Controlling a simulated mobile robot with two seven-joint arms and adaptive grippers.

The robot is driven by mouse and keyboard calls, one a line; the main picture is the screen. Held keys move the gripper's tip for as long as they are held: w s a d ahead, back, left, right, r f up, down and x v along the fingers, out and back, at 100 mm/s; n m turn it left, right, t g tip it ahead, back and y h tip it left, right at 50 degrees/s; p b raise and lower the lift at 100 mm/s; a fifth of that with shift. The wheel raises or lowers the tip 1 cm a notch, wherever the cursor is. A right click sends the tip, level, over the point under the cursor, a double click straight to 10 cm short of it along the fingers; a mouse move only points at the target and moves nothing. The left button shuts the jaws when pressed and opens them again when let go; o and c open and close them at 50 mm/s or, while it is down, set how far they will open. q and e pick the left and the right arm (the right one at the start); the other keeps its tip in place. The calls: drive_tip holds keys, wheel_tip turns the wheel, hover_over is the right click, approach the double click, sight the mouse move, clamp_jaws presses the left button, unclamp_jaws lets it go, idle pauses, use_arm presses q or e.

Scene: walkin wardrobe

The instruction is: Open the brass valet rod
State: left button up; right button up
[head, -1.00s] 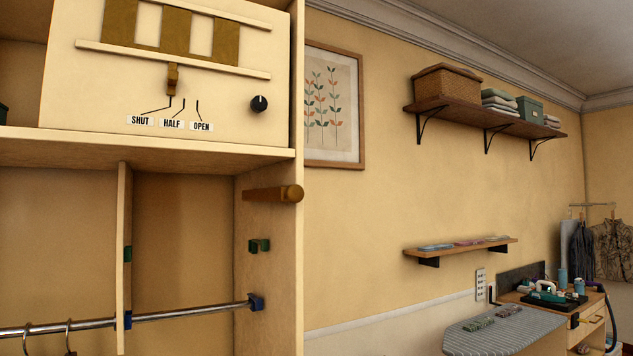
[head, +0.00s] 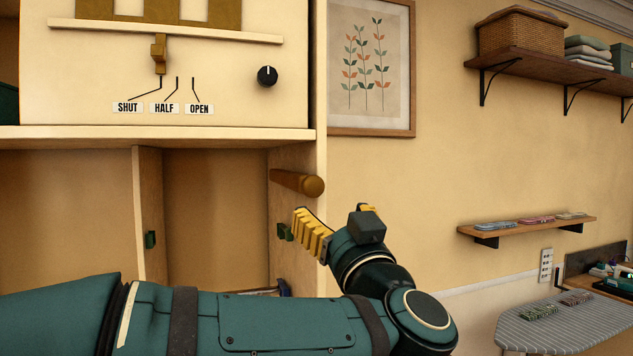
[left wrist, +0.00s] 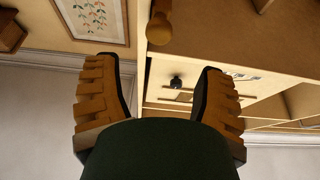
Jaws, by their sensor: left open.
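The brass valet rod (head: 298,182) sticks out from the wardrobe's right side panel, with a rounded knob at its end. In the left wrist view the rod (left wrist: 159,28) shows beyond the fingers, roughly midway between them and clear of both. My left gripper (head: 331,213) is open and empty, just below and to the right of the knob. Its spread fingers also frame the left wrist view (left wrist: 155,75). How far the rod is drawn out is hard to tell. My right gripper is not in view.
The side panel (head: 321,150) stands close by my left gripper. A cream panel with SHUT, HALF and OPEN labels (head: 164,107) and a black knob (head: 267,76) is above left. A framed picture (head: 371,70) hangs at right. An ironing board (head: 560,330) stands lower right.

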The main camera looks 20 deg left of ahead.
sight(315, 187)
use_arm(q)
drive_tip(key=p+x, duration=0.1)
drive_tip(key=x, duration=0.9)
drive_tip(key=shift+w+a, duration=0.2)
drive_tip(key=shift+w, duration=0.2)
clamp_jaws()
